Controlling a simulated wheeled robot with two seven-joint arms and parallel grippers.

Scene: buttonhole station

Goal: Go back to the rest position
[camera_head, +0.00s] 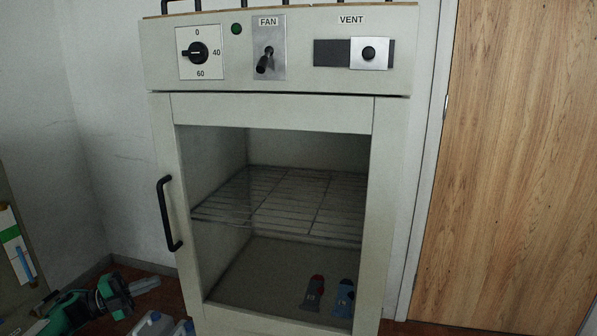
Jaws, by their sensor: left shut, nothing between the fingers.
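My left gripper (148,284) is low at the left edge of the view, at the end of a green and dark arm. It is shut and empty, left of the cabinet's lower part and apart from it. My right gripper is not in view. The pale cabinet (272,111) stands upright in the middle, with a black door handle (168,214) on its left side. Its front panel carries a dial (198,53), a FAN lever (265,62) and a VENT slider (369,54). The door looks closed.
Inside the cabinet are a wire rack (280,200), a red-topped grey item (313,292) and a blue item (343,298). A wooden panel (515,160) stands at right. A board with a green-striped paper (12,237) is at far left. Grey-blue objects (152,326) show at the lower edge.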

